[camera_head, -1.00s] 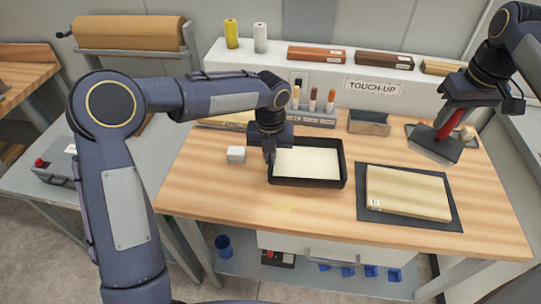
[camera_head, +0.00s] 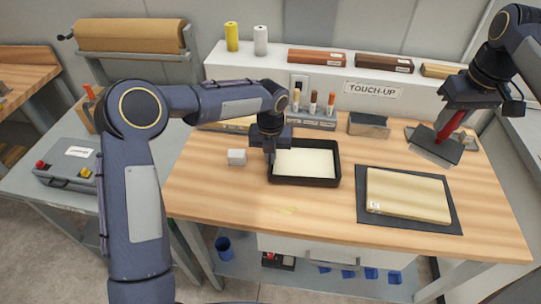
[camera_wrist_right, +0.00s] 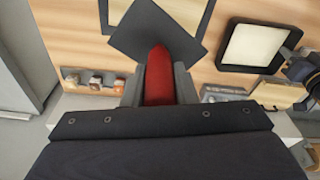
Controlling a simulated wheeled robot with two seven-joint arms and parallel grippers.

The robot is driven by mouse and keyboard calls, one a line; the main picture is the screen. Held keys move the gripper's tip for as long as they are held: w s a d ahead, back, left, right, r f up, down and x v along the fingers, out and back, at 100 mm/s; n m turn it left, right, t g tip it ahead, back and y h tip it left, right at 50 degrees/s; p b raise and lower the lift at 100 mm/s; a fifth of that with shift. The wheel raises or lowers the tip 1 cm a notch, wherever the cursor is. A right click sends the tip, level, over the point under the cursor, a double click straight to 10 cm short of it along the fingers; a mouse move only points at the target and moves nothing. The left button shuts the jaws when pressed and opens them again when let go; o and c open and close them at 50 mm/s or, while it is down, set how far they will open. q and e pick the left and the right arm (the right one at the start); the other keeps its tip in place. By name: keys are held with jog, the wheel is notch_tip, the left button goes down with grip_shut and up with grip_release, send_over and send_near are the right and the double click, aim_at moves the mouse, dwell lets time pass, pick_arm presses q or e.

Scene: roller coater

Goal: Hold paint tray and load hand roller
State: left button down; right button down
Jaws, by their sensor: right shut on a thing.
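The black paint tray (camera_head: 338,165), holding a cream surface, sits on the wooden bench. It also shows in the right wrist view (camera_wrist_right: 222,45). My left gripper (camera_head: 270,157) is down at the tray's left rim; its fingertips are too small and dark to show whether they are closed on it. My right gripper (camera_head: 452,118) is shut on the red handle of a tool (camera_head: 436,147) with a flat dark rectangular head, held at the bench's right, apart from the tray. In the right wrist view the red handle (camera_wrist_right: 158,80) sits between both fingers. No roller sleeve is visible on it.
A pale wooden panel (camera_head: 408,194) lies on a dark mat (camera_head: 448,222) right of the tray. A white block (camera_head: 237,157) stands left of it. Behind are a rack of markers (camera_head: 312,119), a grey open box (camera_head: 369,125) and a raised white shelf.

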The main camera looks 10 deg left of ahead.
pick_arm(q)
jog(key=shift+f, duration=0.3)
dwell(0.9)
jog(key=c, duration=1.6)
grip_release()
jog(key=shift+o, duration=0.2)
jog(key=shift+c, duration=0.3)
grip_shut()
